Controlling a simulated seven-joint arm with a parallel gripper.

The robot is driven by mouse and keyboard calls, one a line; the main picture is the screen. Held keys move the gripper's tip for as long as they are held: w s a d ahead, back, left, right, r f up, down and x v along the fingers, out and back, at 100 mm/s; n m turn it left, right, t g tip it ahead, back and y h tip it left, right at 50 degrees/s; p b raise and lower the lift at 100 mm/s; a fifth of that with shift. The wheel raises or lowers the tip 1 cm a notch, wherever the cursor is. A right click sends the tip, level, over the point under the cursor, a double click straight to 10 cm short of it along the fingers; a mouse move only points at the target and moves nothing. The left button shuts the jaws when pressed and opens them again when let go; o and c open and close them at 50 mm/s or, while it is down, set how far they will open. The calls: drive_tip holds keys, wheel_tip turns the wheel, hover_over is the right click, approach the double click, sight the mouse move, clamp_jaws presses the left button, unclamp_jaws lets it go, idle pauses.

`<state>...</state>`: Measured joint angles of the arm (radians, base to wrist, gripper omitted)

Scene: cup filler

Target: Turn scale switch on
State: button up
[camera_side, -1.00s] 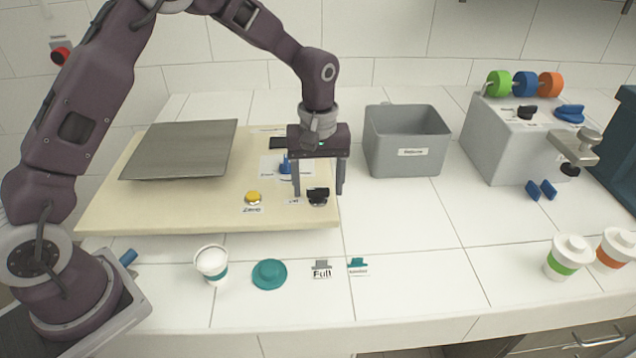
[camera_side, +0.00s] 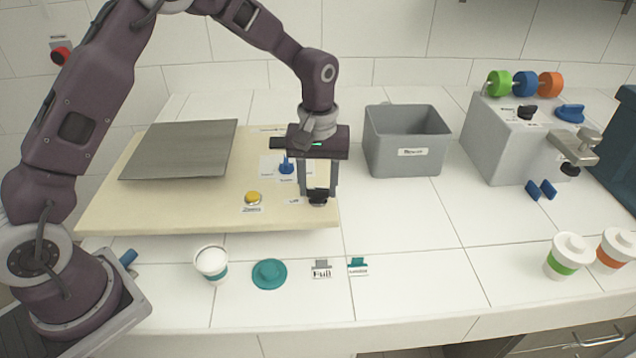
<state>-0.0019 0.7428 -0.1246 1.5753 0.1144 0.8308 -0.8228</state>
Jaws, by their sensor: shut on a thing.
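The scale (camera_side: 110,212) is a cream board with a grey metal plate (camera_side: 180,150) on its left. The black scale switch (camera_side: 318,198) sits at the board's front right corner. My gripper (camera_side: 318,192) points down over it, with its fingers closed on the switch from both sides. The fingers hide part of the switch, and its label is too small to read surely. A yellow button (camera_side: 253,198) and a blue knob (camera_side: 286,168) are on the board to the left of my gripper.
A grey bin (camera_side: 408,160) stands right of my gripper. A grey dispenser box (camera_side: 505,150) is farther right. Lidded cups (camera_side: 568,258) stand at the right. The tiles between are clear.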

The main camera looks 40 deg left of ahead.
drive_tip(key=m, duration=1.2)
drive_tip(key=shift+m, duration=2.2)
drive_tip(key=o, duration=1.4)
